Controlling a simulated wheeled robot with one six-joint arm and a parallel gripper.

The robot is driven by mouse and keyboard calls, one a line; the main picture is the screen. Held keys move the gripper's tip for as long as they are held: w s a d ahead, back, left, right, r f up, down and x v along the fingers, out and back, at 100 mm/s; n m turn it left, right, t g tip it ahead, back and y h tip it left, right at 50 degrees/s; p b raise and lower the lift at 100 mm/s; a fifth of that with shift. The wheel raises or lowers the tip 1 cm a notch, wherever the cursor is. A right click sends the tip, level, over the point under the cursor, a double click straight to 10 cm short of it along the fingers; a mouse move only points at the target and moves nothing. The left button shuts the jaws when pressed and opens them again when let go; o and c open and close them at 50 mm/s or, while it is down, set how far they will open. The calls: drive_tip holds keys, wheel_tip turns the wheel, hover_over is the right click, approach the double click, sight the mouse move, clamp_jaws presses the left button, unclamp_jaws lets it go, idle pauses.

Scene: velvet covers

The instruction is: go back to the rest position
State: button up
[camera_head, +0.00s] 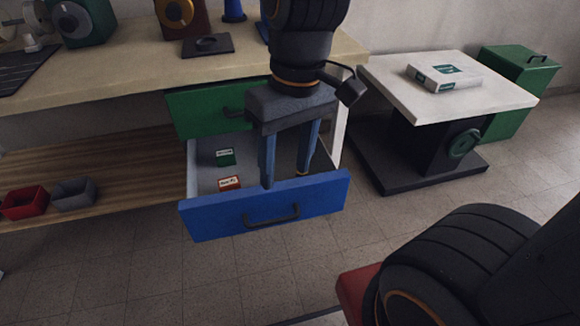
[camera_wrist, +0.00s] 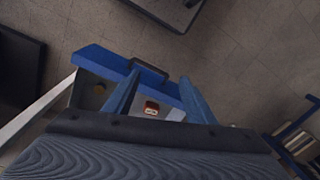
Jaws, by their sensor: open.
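My gripper (camera_head: 286,180) hangs pointing down over the blue drawer (camera_head: 215,222), which is pulled out below the table. A green box (camera_head: 225,157) and an orange-red box (camera_head: 230,183) lie in the drawer. A reddish box (camera_wrist: 151,109) shows between the fingers in the wrist view.
A green drawer (camera_head: 205,115) above is shut. The table (camera_head: 120,72) holds machines and a dark pad. A red bin (camera_head: 22,203) and a grey bin (camera_head: 73,195) stand on the lower shelf. At right, a white-topped stand (camera_head: 400,92) carries a white box (camera_head: 445,77).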

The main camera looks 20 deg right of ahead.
drive_tip(key=shift+s+d+r+m+h, duration=0.15)
drive_tip(key=shift+s+m, duration=0.1)
drive_tip(key=shift+s, duration=0.3)
drive_tip(key=shift+s+a+r+m+h, duration=0.15)
drive_tip(key=shift+s+m, duration=0.1)
drive_tip(key=shift+s, duration=0.25)
drive_tip(key=d+r+m+p, duration=0.3)
drive_tip(key=d+r+p, duration=0.6)
drive_tip(key=p, duration=1)
drive_tip(key=shift+d+r+h, duration=0.3)
drive_tip(key=shift+d+r, duration=0.1)
drive_tip(key=shift+r, duration=0.55)
